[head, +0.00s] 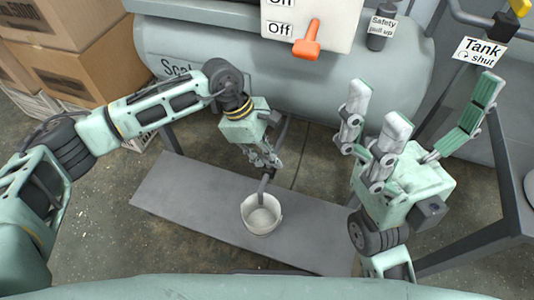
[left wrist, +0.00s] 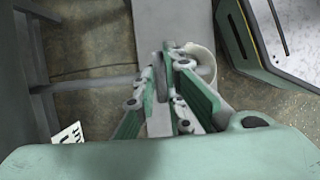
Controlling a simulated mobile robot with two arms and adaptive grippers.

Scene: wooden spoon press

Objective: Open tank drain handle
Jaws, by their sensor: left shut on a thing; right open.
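The grey tank (head: 300,85) lies across the back of the head view. Under it, a dark grey drain handle (head: 283,130) shows beside my left gripper (head: 267,158). In the left wrist view the fingers of my left gripper (left wrist: 170,92) are closed around a grey bar-like part (left wrist: 158,66), apparently the drain handle; the fingers hide much of it. A short grey spout (head: 264,184) points down toward a white pail (head: 262,215) below the gripper. My right gripper (head: 405,125) is open and empty, fingers spread upward, right of the pail.
The pail stands on a long grey board (head: 190,205). A white panel with an orange lever (head: 308,42) and a "Safety pull up" part (head: 379,36) are above the tank. A "Tank shut" label (head: 480,50) is right. Cardboard boxes (head: 60,60) stand left.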

